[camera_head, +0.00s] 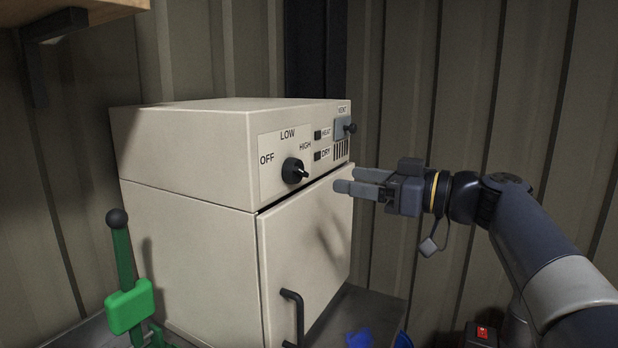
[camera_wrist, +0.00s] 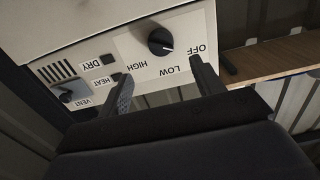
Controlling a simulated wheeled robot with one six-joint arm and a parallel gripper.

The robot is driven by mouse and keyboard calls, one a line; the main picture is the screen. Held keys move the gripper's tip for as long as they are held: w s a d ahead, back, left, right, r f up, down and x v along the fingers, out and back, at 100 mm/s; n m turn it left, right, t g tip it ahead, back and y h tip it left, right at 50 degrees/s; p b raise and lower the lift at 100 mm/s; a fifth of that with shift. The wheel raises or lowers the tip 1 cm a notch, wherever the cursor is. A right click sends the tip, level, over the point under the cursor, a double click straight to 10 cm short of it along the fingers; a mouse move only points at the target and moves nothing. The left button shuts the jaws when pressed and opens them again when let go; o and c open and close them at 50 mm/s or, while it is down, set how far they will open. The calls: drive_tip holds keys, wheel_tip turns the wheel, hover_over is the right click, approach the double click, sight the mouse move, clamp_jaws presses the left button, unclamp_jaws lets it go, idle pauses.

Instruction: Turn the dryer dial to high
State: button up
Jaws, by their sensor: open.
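The dryer (camera_head: 185,150) is a cream metal cabinet with a control panel along its upper front. The black dryer dial (camera_head: 295,170) sits on a pale plate marked OFF, LOW and HIGH, with HIGH on its right. It also shows in the wrist view (camera_wrist: 160,41), upside down, with a white mark that seems to lean to the OFF side; its exact setting is hard to tell. My gripper (camera_head: 344,180) is open and empty, in front and to the right of the dial, apart from it. In the wrist view the dial lies beyond the fingers (camera_wrist: 160,75), between them.
HEAT and DRY switches (camera_head: 318,145) and a VENT lever (camera_head: 349,128) sit right of the dial. A black door handle (camera_head: 294,315) juts out below. A green clamp (camera_head: 129,307) stands at left, a wooden shelf (camera_head: 95,12) above it.

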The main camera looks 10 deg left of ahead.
sight(304, 172)
drive_tip(key=p+x, duration=0.2)
drive_tip(key=x, duration=0.8)
drive_tip(key=shift+p, duration=0.4)
drive_tip(key=shift+c, duration=0.3)
drive_tip(key=c, duration=0.9)
